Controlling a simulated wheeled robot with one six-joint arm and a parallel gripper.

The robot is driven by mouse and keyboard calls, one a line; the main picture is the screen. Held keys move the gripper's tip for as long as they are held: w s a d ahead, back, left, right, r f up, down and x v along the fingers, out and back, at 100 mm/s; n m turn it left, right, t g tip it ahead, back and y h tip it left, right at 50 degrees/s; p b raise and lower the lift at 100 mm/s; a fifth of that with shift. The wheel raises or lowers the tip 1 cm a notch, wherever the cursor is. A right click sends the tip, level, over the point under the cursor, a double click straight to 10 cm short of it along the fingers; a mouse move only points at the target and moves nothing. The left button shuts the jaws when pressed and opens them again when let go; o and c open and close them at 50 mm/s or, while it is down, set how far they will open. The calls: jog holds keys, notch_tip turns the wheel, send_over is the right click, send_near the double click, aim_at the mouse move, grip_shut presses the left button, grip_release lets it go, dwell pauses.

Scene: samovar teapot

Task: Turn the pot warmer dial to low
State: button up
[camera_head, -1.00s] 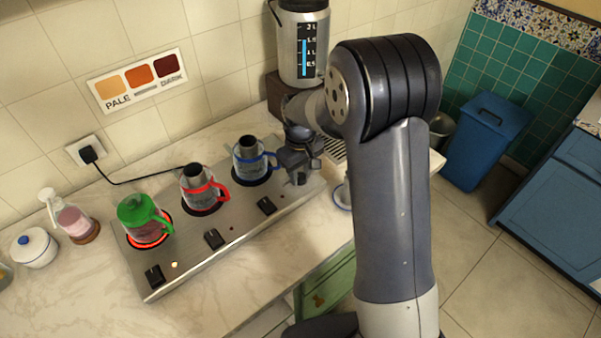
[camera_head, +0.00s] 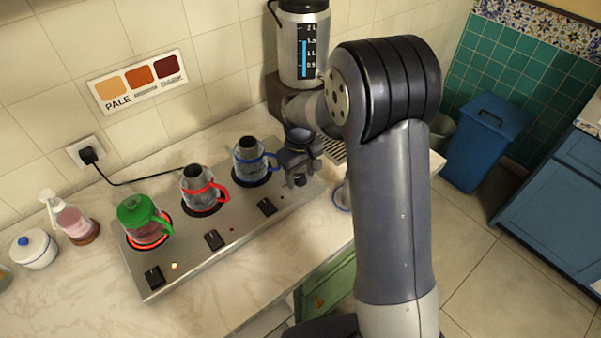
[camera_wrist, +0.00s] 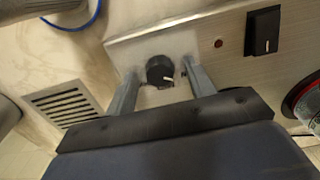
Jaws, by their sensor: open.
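The pot warmer (camera_head: 190,262) is a long metal panel on the counter. A round black dial (camera_wrist: 159,70) with a white mark shows near the panel's end in the wrist view. The mark points toward the lower right there. My gripper (camera_wrist: 161,76) is open, with one finger on each side of the dial; I cannot tell whether they touch it. In the head view my gripper (camera_head: 298,178) is low over the warmer's right end and hides the dial.
Green (camera_head: 143,219), red (camera_head: 203,187) and blue (camera_head: 252,160) teapots stand on the warmer; the ring under the green one glows. Black rocker switches (camera_head: 214,240) line its front. A samovar (camera_head: 303,45) stands behind my arm. A drain grille (camera_wrist: 62,104) lies beside the warmer.

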aim_at(300, 177)
jog(key=shift+r, duration=0.1)
notch_tip(300, 177, up, 11)
jog(key=shift+f+b, duration=0.2)
jog(key=shift+b, duration=0.2)
notch_tip(300, 177, down, 11)
jog(key=shift+r+p, duration=0.1)
jog(key=shift+p, duration=0.35)
dwell(0.5)
